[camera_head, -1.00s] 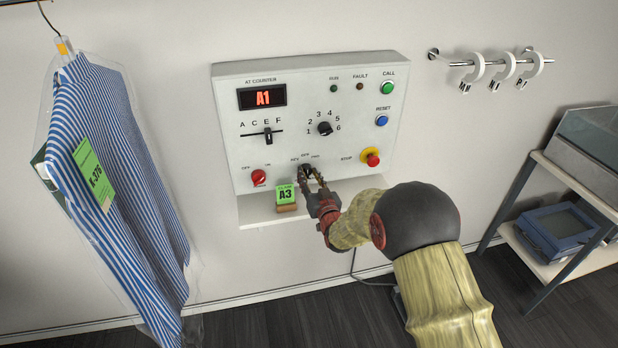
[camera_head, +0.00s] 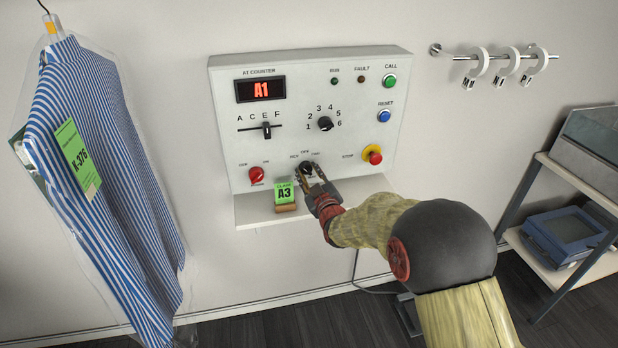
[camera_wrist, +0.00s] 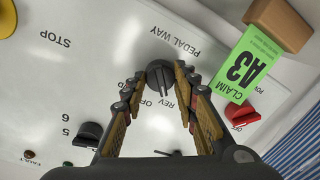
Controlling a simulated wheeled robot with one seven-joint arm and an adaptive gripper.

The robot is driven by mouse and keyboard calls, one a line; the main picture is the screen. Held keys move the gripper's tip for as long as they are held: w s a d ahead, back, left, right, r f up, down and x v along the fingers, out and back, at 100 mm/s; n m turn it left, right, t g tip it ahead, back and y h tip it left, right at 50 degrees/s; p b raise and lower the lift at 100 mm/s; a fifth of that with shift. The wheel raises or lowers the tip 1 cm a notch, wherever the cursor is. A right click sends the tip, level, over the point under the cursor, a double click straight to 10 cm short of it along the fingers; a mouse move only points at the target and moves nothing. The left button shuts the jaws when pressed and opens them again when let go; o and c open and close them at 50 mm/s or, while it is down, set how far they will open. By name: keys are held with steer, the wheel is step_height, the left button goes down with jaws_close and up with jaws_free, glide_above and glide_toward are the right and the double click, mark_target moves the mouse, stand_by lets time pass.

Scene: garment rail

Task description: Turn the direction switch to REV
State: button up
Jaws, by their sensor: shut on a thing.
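The direction switch (camera_head: 306,167) is a black rotary knob low on the white control panel, with REV, OFF and FWD printed around its top. It also shows in the wrist view (camera_wrist: 159,73), where the panel appears upside down. My gripper (camera_head: 309,175) reaches it from the lower right. In the wrist view my gripper (camera_wrist: 160,79) has one fingertip on each side of the knob and is shut on it.
A red switch (camera_head: 257,175) and a green A3 claim tag (camera_head: 284,192) on the ledge are left of my gripper. A red stop button (camera_head: 374,155) is to the right. A bagged striped shirt (camera_head: 105,190) hangs left; a shelf unit (camera_head: 545,165) stands right.

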stand_by(0.3)
steer(key=o, duration=1.2)
steer(key=shift+c, duration=0.2)
steer(key=v, duration=1.2)
